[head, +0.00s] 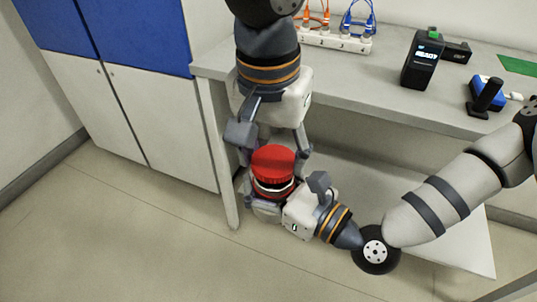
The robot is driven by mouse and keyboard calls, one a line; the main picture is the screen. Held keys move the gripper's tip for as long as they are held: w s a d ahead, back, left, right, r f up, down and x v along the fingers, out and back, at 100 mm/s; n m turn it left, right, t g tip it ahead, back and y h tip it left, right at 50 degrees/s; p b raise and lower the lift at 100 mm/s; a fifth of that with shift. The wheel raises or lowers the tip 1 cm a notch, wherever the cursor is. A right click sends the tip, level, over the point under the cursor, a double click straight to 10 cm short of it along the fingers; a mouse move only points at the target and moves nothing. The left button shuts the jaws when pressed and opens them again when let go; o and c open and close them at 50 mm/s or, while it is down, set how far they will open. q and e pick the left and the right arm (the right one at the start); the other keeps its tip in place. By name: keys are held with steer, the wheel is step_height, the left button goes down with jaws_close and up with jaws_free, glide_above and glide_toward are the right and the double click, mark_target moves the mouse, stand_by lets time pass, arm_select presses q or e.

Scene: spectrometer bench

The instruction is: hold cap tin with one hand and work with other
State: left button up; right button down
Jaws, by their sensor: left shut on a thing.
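The cap tin (272,181) has a bright red top over a dark and white band. It shows at the middle of the head view, in front of the bench and above the floor. My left gripper (273,148) comes down from the top of the picture. Its fingers reach along both sides of the tin, and it is shut on it. My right gripper (268,205) comes in from the lower right, with its fingers at the tin's lower part. The tin's lower body is mostly hidden by the grippers, and I cannot tell whether the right fingers touch it.
The bench top (390,85) carries a white power strip (335,40) with orange and blue cables, a black device (422,60) reading READY, and a blue and black device (486,95). A bench leg (217,160) stands close left of the grippers. Blue and white cabinets (150,110) are at left. The floor in front is clear.

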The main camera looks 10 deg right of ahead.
mark_target(272, 157)
arm_select(q)
steer(key=shift+f, duration=0.9)
steer(key=shift+f, duration=0.6)
steer(key=m, duration=0.7)
steer(key=m+g, duration=0.1)
steer(key=m, duration=0.3)
steer(key=shift+w+a+h, duration=0.1)
steer(key=shift+w+h, duration=0.1)
steer(key=shift+h, duration=0.1)
steer(key=m+g, duration=0.1)
steer(key=m, duration=0.6)
steer(key=shift+w, duration=0.15)
steer(key=m, duration=0.6)
steer(key=m+y, duration=0.1)
steer(key=m, duration=0.2)
steer(key=shift+g, duration=0.3)
